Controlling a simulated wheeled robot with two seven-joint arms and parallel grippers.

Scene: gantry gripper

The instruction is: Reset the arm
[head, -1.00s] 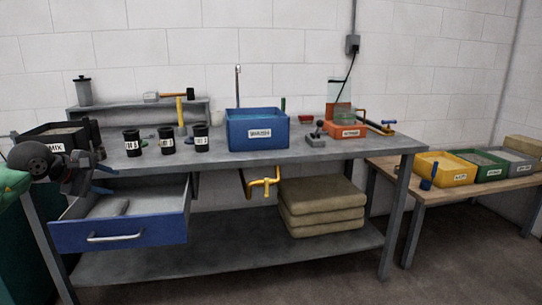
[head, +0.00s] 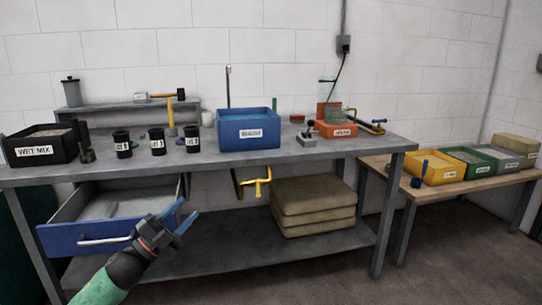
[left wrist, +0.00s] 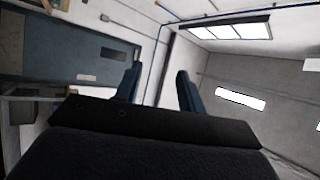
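My left gripper (head: 180,218) is in front of the open blue drawer at the left of the bench, its blue fingers pointing up and to the right. The fingers stand apart with nothing between them. My right gripper does not show in either view.
The grey workbench (head: 300,150) holds a black WET MIX bin (head: 38,150), several black cups, a blue bin (head: 248,130) and an orange device (head: 337,128). The blue drawer (head: 90,238) juts out. A wooden table (head: 400,176) with several bins stands right.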

